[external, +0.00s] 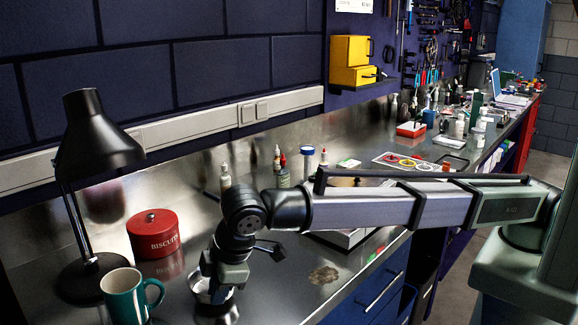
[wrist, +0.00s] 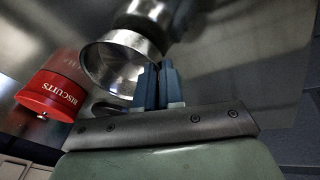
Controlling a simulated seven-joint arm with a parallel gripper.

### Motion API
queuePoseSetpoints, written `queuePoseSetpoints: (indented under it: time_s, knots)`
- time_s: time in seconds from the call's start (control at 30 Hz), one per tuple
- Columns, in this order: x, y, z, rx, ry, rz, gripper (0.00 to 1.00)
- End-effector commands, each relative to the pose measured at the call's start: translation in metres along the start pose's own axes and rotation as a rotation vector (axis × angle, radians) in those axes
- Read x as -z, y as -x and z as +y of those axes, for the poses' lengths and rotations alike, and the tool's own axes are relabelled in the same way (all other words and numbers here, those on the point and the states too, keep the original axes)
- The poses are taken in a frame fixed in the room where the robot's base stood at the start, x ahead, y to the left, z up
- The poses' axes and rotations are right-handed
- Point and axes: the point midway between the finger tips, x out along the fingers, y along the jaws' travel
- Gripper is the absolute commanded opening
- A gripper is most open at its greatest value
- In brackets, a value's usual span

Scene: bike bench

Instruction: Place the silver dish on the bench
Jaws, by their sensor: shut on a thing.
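The silver dish (external: 201,291) is at the front of the metal bench, partly hidden behind my gripper (external: 224,284). In the wrist view the dish (wrist: 108,68) shows its round open mouth, with its rim at the blue fingers of my gripper (wrist: 157,72). The fingers are close together and shut on the dish's rim. The dish is low over the bench (external: 270,280); I cannot tell whether its base touches the surface.
A teal mug (external: 122,297) stands left of the dish. A red biscuit tin (external: 153,234) and a black desk lamp (external: 98,140) are behind it. Bottles (external: 225,177) stand along the back wall. Bare bench with a brown stain (external: 323,275) lies to the right.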

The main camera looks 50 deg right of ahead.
Motion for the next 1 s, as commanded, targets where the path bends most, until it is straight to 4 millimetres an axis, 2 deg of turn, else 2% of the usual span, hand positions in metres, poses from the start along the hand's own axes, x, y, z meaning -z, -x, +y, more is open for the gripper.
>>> queuePoseSetpoints:
  time_s: [0.43,0.47,0.7,1.0]
  knots:
    - [-0.0018,-0.0073,-0.0017,-0.001,0.0,0.001,0.0]
    - [-0.0019,-0.0078,-0.002,0.0,0.0,0.0,0.08]
    - [-0.0018,-0.0075,-0.002,0.0,0.0,0.0,0.31]
    - [-0.0013,-0.0058,-0.0015,0.0,0.0,0.001,0.33]
